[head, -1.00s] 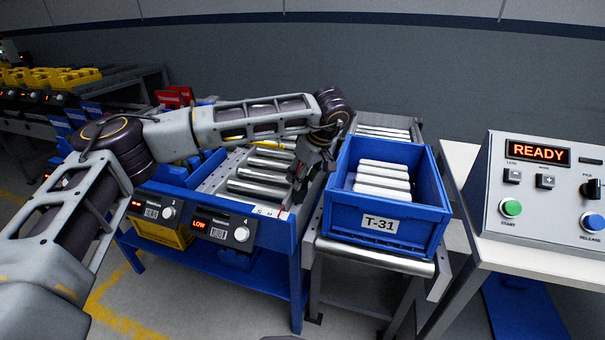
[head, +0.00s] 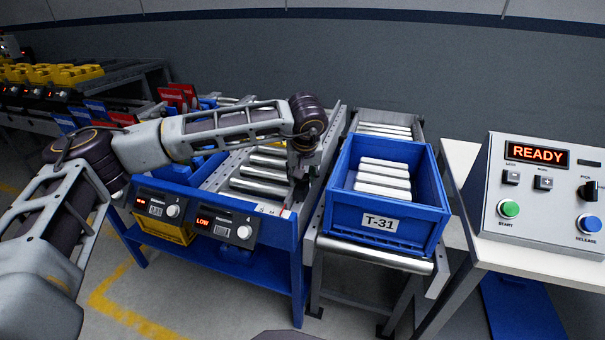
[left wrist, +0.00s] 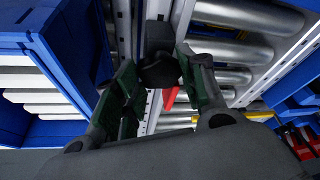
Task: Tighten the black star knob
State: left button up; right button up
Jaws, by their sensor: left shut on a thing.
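The black star knob (left wrist: 160,66) shows in the left wrist view, between my two finger pads, beside the metal side rail of the roller lane. Its lobes are partly hidden by the fingers. My left gripper (left wrist: 157,75) is shut on it. In the head view my left gripper (head: 299,178) points down at the right side rail of the roller lane (head: 257,172); the knob itself is hidden or too dark to tell there. My right gripper is not in view.
A blue tote (head: 388,228) marked T-31, with several white items, stands close to the right of my left gripper. A control box (head: 545,190) reading READY is farther right. A LOW display (head: 203,222) sits on the lane's front. Yellow bins (head: 50,75) are far left.

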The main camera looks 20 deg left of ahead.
pick_arm(q)
jog(key=shift+r+m, duration=0.1)
jog(key=shift+m, duration=0.2)
jog(key=o, duration=1)
jog(key=shift+o, duration=0.2)
jog(key=v, duration=1.2)
jog(key=shift+a, duration=0.1)
